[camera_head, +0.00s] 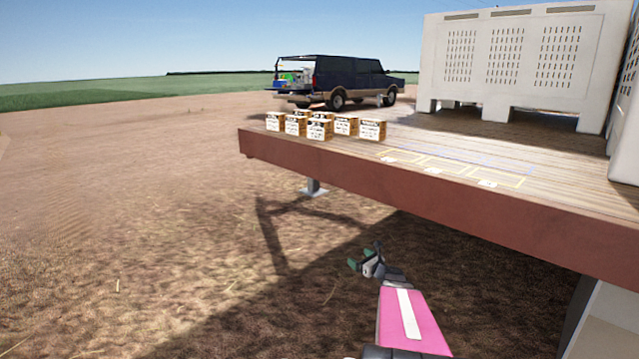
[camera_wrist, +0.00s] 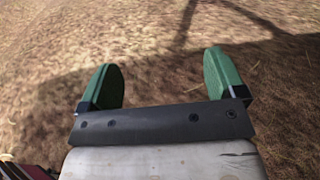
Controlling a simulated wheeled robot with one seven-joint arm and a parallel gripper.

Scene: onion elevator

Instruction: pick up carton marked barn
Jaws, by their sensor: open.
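Several small brown cartons with white labels stand in a cluster on the wooden trailer deck (camera_head: 440,140), near its left end. The front middle carton (camera_head: 319,131) and the right carton (camera_head: 372,131) show most clearly. The label print is too small to read, so I cannot tell which one is marked barn. My gripper (camera_head: 366,258) is in front of the deck and below its edge, over the dirt, well apart from the cartons. In the wrist view its green fingers (camera_wrist: 163,80) are spread wide with nothing between them.
Yellow outlined rectangles with small white tags (camera_head: 455,168) are marked on the deck right of the cartons. Large pale slotted bins (camera_head: 520,60) stand at the back right. A red-brown side beam (camera_head: 400,192) edges the deck. Open dirt lies left.

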